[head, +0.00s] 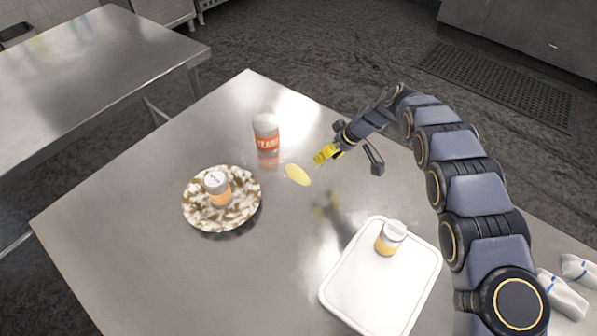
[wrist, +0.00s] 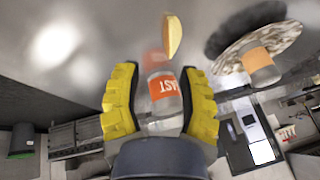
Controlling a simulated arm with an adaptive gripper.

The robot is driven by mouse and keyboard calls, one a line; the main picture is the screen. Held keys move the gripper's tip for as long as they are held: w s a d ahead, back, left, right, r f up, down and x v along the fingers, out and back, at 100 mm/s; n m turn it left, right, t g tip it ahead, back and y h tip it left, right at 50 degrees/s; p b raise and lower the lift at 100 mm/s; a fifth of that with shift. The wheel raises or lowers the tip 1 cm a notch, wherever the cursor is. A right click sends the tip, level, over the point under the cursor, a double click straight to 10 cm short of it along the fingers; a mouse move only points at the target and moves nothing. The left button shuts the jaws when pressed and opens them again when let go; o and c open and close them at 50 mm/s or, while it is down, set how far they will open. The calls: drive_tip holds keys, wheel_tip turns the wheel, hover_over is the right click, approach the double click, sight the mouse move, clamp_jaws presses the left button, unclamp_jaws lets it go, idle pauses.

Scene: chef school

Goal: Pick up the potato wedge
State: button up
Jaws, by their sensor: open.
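The potato wedge (head: 297,174) is a pale yellow piece lying on the bare steel table, right of the patterned plate and in front of the yeast jar. It also shows in the wrist view (wrist: 172,37), at the top centre beyond the fingertips. My gripper (head: 326,154) has yellow fingers and is just right of and beyond the wedge, apart from it. In the wrist view my gripper (wrist: 160,90) is open with nothing held between its fingers. The yeast jar (wrist: 164,92) appears in line with the gap between the fingers.
The yeast jar (head: 266,134), with a red label, stands close behind the wedge. A patterned plate (head: 193,210) bears a small orange-labelled jar (head: 217,188). A white tray (head: 345,292) bears another such jar (head: 390,238). White rolled cloths (head: 562,296) lie at right. Table between plate and tray is clear.

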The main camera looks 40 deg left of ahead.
sight(300, 169)
drive_tip(key=shift+n+g+y, duration=0.3)
drive_tip(key=shift+n+y, duration=0.1)
drive_tip(key=a, duration=0.1)
drive_tip(key=s+a+f, duration=0.1)
drive_tip(key=a+f, duration=0.1)
drive_tip(key=shift+s+a, duration=0.25)
drive_tip(key=x, duration=0.6)
drive_tip(key=shift+a, duration=0.1)
drive_tip(key=shift+a+f, duration=0.15)
drive_tip(key=shift+f, duration=0.3)
clamp_jaws()
